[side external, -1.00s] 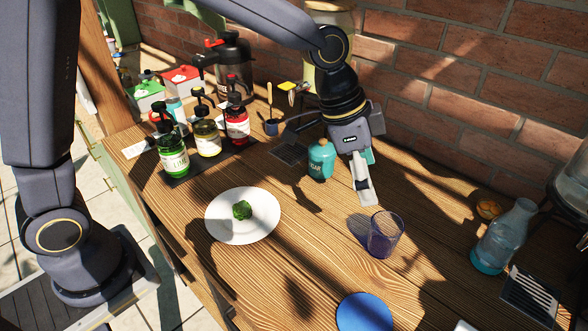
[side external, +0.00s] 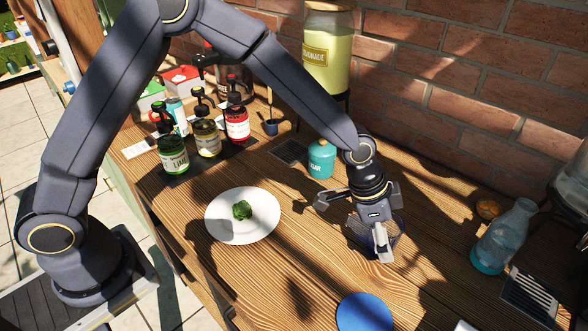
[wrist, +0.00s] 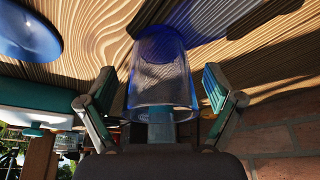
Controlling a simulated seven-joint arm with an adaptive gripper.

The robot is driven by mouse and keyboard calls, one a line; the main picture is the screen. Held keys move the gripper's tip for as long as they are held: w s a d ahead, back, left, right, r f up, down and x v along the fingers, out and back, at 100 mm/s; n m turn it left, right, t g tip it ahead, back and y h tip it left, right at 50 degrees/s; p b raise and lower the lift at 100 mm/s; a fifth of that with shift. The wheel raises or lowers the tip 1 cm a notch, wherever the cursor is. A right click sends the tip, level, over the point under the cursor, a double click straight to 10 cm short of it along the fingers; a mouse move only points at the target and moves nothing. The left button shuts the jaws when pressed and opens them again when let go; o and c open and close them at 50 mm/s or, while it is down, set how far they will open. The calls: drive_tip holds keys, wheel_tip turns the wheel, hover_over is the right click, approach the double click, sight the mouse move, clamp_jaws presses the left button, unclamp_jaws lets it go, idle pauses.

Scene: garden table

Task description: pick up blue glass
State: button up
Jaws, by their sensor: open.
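The blue glass (wrist: 160,75) is see-through with a blue tint and fills the middle of the wrist view. It stands on the wooden table, partly hidden behind my gripper in the side view, where its rim and side (side external: 398,238) still show. My gripper (side external: 384,256) is at the glass. In the wrist view my gripper (wrist: 160,92) is open, with one finger on each side of the glass and a visible gap on both sides. I cannot tell how far down the glass the fingertips reach.
A white plate (side external: 225,228) with a green item (side external: 242,210) lies left of the glass. A blue disc (side external: 364,314) lies in front. A teal sugar jar (side external: 321,160) stands behind. A bottle (side external: 503,240) stands at the right. Pump bottles (side external: 207,138) stand at the back left.

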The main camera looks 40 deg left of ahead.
drive_tip(key=c, duration=1.3)
drive_tip(key=shift+c, duration=0.2)
drive_tip(key=shift+r, duration=0.15)
